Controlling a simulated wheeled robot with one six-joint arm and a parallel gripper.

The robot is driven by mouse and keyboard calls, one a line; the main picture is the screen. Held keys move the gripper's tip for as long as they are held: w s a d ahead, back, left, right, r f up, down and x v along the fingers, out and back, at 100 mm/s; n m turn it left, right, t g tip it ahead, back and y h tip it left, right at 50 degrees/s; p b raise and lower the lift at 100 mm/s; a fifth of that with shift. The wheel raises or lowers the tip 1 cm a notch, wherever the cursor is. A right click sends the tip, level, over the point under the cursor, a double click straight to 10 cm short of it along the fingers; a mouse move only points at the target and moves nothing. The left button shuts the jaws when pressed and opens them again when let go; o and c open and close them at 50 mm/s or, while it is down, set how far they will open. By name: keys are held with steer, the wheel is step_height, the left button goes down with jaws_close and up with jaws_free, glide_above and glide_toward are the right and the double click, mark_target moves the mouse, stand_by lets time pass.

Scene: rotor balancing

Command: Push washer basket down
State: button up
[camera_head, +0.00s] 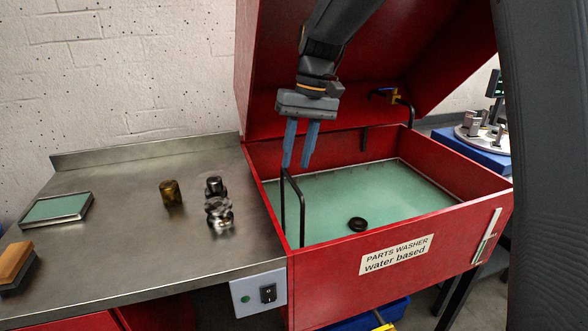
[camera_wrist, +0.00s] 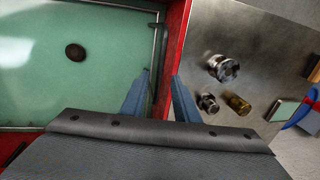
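The red parts washer (camera_head: 385,262) has its lid up and its tub full of greenish liquid. The washer basket shows as a black wire handle (camera_head: 302,215) standing up inside the tub's left wall, with a thin rim (camera_wrist: 90,4) around the liquid in the wrist view; its floor is hidden or unclear. My gripper (camera_head: 297,164) has two blue fingers pointing down, just above and behind the handle in the head view. The fingers are apart, and nothing is visibly held between them in the wrist view (camera_wrist: 159,78). Whether they touch the handle is unclear.
A dark round object (camera_head: 357,224) shows in the tub. The steel bench (camera_head: 130,235) at left bears a brass cylinder (camera_head: 171,193), shiny metal parts (camera_head: 219,212), a green-topped tray (camera_head: 57,208) and an orange-and-grey block (camera_head: 15,265). The raised lid (camera_head: 420,60) stands behind my arm.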

mark_target(292, 179)
steer(key=shift+s+a+f, duration=0.1)
steer(key=shift+a+f, duration=0.1)
steer(key=shift+f, duration=0.75)
steer(key=shift+s+a+f, duration=0.1)
steer(key=shift+a+f, duration=0.05)
steer(key=shift+f, duration=0.75)
jaws_close()
